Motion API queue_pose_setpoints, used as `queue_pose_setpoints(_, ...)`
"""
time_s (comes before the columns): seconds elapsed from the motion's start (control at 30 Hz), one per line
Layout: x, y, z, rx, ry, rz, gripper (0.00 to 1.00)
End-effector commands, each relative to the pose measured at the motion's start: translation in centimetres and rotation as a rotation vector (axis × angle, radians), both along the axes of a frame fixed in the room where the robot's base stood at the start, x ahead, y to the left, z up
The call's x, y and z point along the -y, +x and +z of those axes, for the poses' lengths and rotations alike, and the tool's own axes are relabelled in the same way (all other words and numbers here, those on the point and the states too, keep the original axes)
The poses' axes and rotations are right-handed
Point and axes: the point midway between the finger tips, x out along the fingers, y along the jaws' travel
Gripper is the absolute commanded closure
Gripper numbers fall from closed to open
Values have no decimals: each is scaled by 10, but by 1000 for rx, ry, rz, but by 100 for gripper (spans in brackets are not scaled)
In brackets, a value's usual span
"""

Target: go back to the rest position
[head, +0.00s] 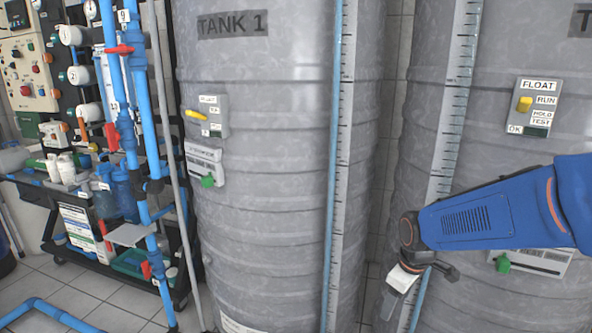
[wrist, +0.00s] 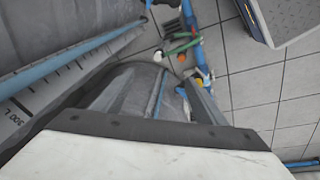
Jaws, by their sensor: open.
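My gripper (head: 402,282) hangs at the end of my blue arm, in front of the right-hand grey tank (head: 420,120) in the head view. It points down and its jaws are open, with nothing seen between them. In the wrist view a pale, dark-edged part fills the bottom of the picture. Beyond it are the curved grey tank side, a ruled level scale (wrist: 70,72) and the tiled floor.
The TANK 1 cylinder (head: 265,180) stands left of my gripper, with a yellow-levered float box (head: 207,115). The right tank has a FLOAT box (head: 533,107). Blue pipes (head: 145,110) and a loaded cart (head: 85,215) stand left. Tiled floor (head: 95,290) shows lower left.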

Motion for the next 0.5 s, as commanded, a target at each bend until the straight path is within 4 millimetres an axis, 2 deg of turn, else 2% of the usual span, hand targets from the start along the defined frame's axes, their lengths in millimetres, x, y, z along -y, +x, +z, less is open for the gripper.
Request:
queue_pose_setpoints(0.03,2,-10,11,17,8,-34,34)
queue_pose_setpoints(0.2,8,-43,37,48,36,-157,34)
queue_pose_setpoints(0.5,17,-104,71,110,96,-369,34)
